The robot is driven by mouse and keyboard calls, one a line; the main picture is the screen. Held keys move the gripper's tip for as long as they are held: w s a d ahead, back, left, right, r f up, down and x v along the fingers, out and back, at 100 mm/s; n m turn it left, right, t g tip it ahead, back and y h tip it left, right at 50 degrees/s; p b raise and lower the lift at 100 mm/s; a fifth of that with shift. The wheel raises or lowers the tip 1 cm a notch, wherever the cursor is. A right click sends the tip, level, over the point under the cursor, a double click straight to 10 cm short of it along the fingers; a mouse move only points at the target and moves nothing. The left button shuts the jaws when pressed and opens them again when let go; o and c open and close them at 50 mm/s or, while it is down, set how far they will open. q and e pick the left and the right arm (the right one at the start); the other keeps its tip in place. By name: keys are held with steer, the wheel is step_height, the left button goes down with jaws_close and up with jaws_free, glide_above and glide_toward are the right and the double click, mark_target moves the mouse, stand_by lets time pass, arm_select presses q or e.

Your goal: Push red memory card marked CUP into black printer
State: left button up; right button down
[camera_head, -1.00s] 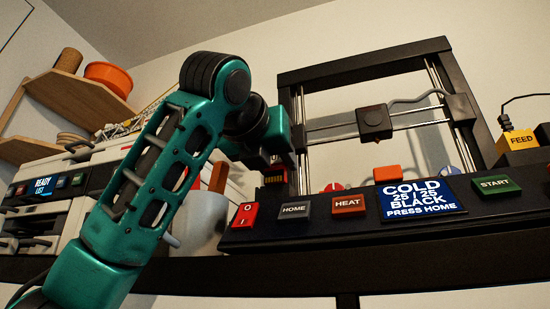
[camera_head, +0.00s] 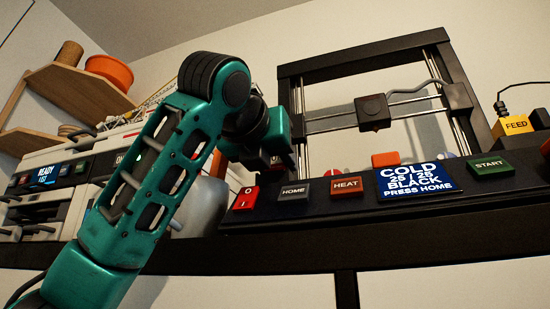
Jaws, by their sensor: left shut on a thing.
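The black printer (camera_head: 310,216) stands on the right, with an upright frame, a row of labelled buttons and a blue screen (camera_head: 416,181) reading COLD 25 / 25 BLACK PRESS HOME. My left gripper (camera_head: 274,164) is at the printer's left front, above and behind the red switch, by the foot of the left upright. It is shut on what appears to be the red memory card. The card is almost wholly hidden by the gripper, and its CUP mark cannot be read. The card slot is not visible. My right gripper is not in view.
A white machine (camera_head: 38,164) with a READY screen stands at the left behind my arm. Wooden shelves with an orange bowl (camera_head: 110,70) are at upper left. A yellow FEED box (camera_head: 514,127) is at the right. A dark shelf edge (camera_head: 420,245) runs below the printer.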

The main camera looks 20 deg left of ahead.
arm_select(q)
steer(key=shift+f, duration=0.5)
steer(key=o, duration=1.1)
steer(key=shift+r, duration=0.1)
steer(key=shift+s, duration=0.1)
steer(key=s+b, duration=0.2)
steer(key=s, duration=1)
steer(key=shift+s+a, duration=0.25)
steer(key=shift+s, duration=0.15)
